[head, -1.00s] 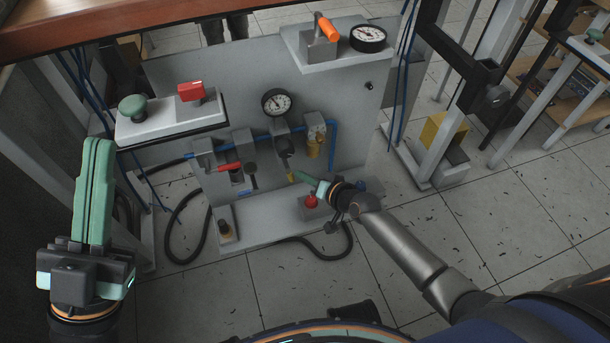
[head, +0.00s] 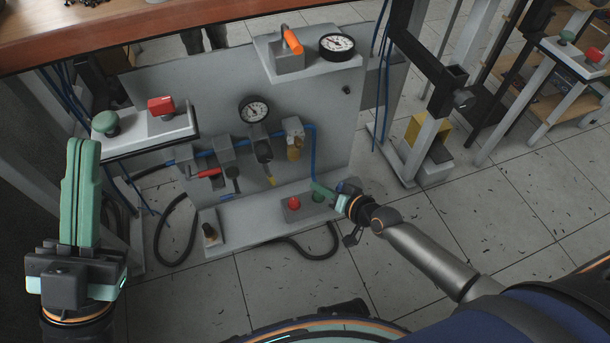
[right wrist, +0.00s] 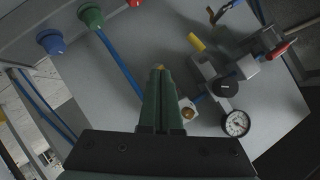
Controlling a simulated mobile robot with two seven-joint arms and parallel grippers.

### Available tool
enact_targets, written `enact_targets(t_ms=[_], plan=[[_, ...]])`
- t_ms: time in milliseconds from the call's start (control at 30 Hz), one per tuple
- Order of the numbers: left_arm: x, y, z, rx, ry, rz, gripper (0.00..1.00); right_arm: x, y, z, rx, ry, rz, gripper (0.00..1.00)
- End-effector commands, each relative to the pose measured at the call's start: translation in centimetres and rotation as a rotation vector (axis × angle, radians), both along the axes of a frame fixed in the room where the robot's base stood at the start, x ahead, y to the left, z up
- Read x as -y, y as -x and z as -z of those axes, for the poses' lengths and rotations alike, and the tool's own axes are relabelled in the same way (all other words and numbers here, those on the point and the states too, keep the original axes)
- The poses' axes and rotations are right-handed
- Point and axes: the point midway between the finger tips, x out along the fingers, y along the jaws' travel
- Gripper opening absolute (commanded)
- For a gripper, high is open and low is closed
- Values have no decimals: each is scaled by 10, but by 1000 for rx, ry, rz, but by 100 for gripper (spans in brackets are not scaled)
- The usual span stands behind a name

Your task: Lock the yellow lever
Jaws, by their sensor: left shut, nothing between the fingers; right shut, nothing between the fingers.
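The yellow lever (head: 270,179) hangs below a grey valve on the pneumatic panel, angled down and slightly right in the head view. It shows at upper middle in the right wrist view (right wrist: 196,41). My right gripper (head: 316,186) is shut and empty, to the right of the lever and apart from it, above the button box. Its green fingers (right wrist: 160,85) fill the middle of the right wrist view. My left gripper (head: 83,143) is shut and empty, pointing up at the far left, away from the valves.
A red-handled valve (head: 208,173) is left of the yellow lever; a brass-coloured filter (head: 295,150) and blue pipe (head: 314,150) are right of it. Below my right gripper is a box with a red button (head: 294,203). Side shelves (head: 150,133) stick out.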

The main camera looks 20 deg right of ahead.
Motion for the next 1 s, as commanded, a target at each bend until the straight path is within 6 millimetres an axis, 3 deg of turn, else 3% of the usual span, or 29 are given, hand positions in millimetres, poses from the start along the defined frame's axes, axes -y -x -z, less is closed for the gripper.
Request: enact_targets(t_ms=[100,300,867,1000], plan=[[-1,0,-4,2,-1,-8,0,12,17,-2,-1,4,-1,0],[-2,0,-5,4,-5,-12,0,19,28,-3,-1,-1,0,0],[-1,0,-4,-2,-5,-10,0,20,29,-3,0,-1,0,0],[0,0,-3,-7,-5,-8,0,10,27,-22,68,17,-18,0]])
